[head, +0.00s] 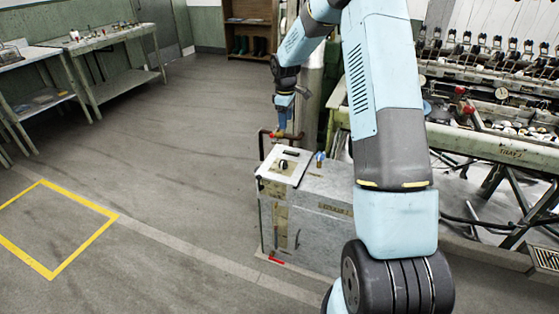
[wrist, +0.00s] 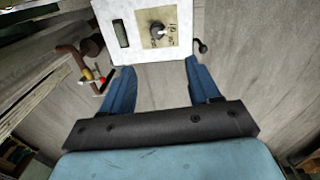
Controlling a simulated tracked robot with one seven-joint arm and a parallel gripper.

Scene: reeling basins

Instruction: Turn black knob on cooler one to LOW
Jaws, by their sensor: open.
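The cooler (head: 312,225) is a grey metal box with a white panel (head: 272,174) on top; a small label on it looks like "COOLER 1". The black knob (head: 284,164) sits on this panel. In the wrist view the knob (wrist: 157,31) is on a beige label with small marks, too blurred to read, so its setting is unclear. My gripper (head: 281,128) is above the panel, pointing down, apart from the knob. In the wrist view my gripper (wrist: 160,68) shows two blue fingers spread wide and empty, with the knob beyond their tips.
A dark slot (wrist: 120,33) is beside the knob, and a small black lever (wrist: 202,46) is at the panel's edge. A brown pipe (wrist: 72,58) with red and yellow handles (wrist: 92,75) is close to the left finger.

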